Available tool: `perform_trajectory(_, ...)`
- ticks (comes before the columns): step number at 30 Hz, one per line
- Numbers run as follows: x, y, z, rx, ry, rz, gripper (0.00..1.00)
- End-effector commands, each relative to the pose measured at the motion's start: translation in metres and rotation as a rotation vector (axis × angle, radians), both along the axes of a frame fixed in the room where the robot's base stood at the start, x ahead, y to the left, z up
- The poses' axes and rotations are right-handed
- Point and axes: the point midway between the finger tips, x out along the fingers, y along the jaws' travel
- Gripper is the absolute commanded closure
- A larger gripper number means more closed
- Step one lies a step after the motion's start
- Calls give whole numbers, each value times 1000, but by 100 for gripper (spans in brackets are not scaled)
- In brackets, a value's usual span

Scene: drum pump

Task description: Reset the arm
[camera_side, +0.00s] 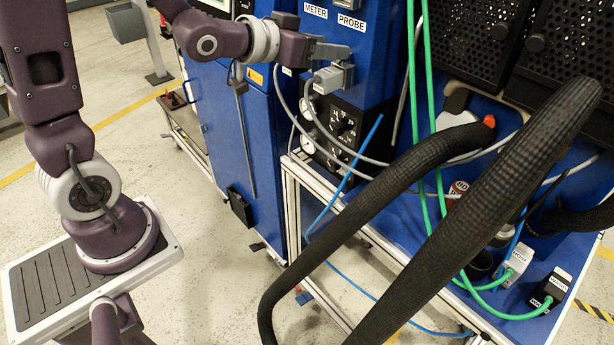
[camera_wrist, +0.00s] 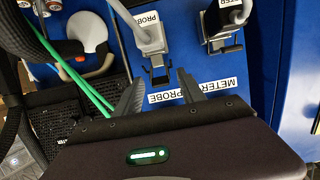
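My gripper (camera_wrist: 159,77) shows in the wrist view with its two dark fingers spread apart and nothing between them. In the side view my gripper (camera_side: 346,51) is at the blue cabinet's face, close to the PROBE label (camera_side: 350,22). A grey plug (camera_wrist: 150,38) marked PROBE lies just beyond the fingertips in the wrist view; I cannot tell how large the gap is. The same grey plug (camera_side: 335,77) shows just below my gripper in the side view. A second plug (camera_wrist: 225,22) marked METER sits to its right in the wrist view.
Thick black hoses (camera_side: 490,200) arch across the front right of the side view. Green cables (camera_side: 430,130) hang beside the blue cabinet (camera_side: 240,130). Grey cables (camera_side: 375,158) loop below the plug. A cart frame (camera_side: 290,200) stands beneath. The floor at left is mostly open.

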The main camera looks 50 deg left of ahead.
Motion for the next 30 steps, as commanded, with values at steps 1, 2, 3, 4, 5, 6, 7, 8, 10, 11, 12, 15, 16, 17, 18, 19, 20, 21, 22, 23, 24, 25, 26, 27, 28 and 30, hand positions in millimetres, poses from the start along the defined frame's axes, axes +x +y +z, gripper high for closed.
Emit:
perform_trajectory(1, 0, 0, 0, 0, 0, 0, 45)
perform_trajectory(2, 0, 0, 0, 0, 0, 0, 45)
perform_trajectory(3, 0, 0, 0, 0, 0, 0, 45)
perform_trajectory(4, 0, 0, 0, 0, 0, 0, 45)
perform_trajectory(5, 0, 0, 0, 0, 0, 0, 45)
perform_trajectory(6, 0, 0, 0, 0, 0, 0, 45)
perform_trajectory(7, 0, 0, 0, 0, 0, 0, 45)
perform_trajectory(8, 0, 0, 0, 0, 0, 0, 45)
perform_trajectory(10, -3, 0, 2, 5, 11, 5, 45)
perform_trajectory(11, -7, 0, 3, 10, 25, 11, 45)
perform_trajectory(12, -15, 0, 6, 19, 55, 23, 45)
perform_trajectory(15, -58, -3, 12, 44, 192, 65, 45)
perform_trajectory(16, -76, -5, 13, 48, 246, 75, 45)
perform_trajectory(17, -97, -8, 12, 47, 303, 83, 45)
perform_trajectory(18, -126, -13, 10, 44, 379, 86, 45)
perform_trajectory(19, -148, -18, 8, 38, 433, 84, 45)
perform_trajectory(20, -169, -23, 6, 32, 486, 78, 45)
perform_trajectory(21, -197, -29, 3, 24, 550, 66, 45)
perform_trajectory(22, -216, -34, 0, 19, 593, 56, 45)
perform_trajectory(23, -233, -38, -3, 14, 632, 44, 45)
perform_trajectory(24, -252, -43, -5, 8, 676, 29, 45)
perform_trajectory(25, -263, -46, -7, 5, 702, 21, 45)
perform_trajectory(26, -272, -48, -9, 3, 722, 13, 45)
perform_trajectory(27, -281, -50, -10, 1, 743, 5, 45)
perform_trajectory(28, -285, -51, -11, 0, 753, 1, 45)
perform_trajectory(30, -289, -52, -12, 0, 765, -2, 45)
